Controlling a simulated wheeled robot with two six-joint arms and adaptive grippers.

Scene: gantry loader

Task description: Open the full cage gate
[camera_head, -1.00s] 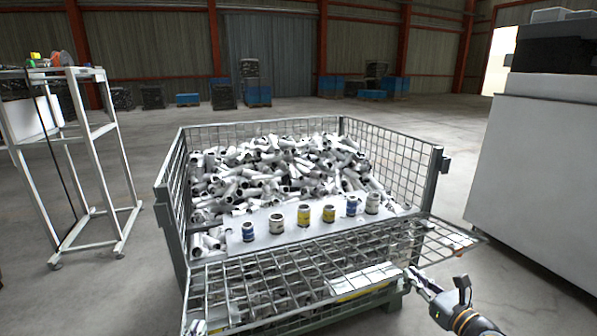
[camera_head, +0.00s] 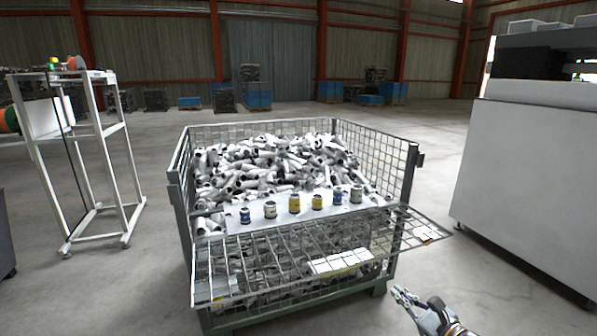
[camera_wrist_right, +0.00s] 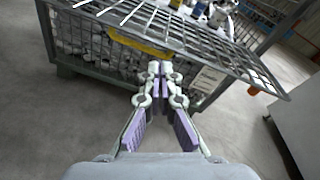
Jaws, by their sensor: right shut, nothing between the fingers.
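The full cage (camera_head: 180,215) is a grey wire-mesh crate heaped with pale metal tubes (camera_head: 250,165). Its front gate (camera_head: 255,262) is folded down and sticks out toward me, roughly level, with a gap below its top frame; it also shows in the right wrist view (camera_wrist_right: 215,45). My right gripper (camera_head: 402,293) is at the lower right of the head view, apart from the gate and in front of the cage's right corner. Its fingers (camera_wrist_right: 161,70) are shut and empty in the wrist view. My left gripper is not in view.
Several small cans (camera_head: 294,203) stand on a pale sheet at the cage's front. A white frame stand (camera_head: 120,160) is at left and a large grey machine (camera_head: 530,180) at right. Stacked blue bins (camera_head: 258,97) stand far back. Floor between cage and machine is clear.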

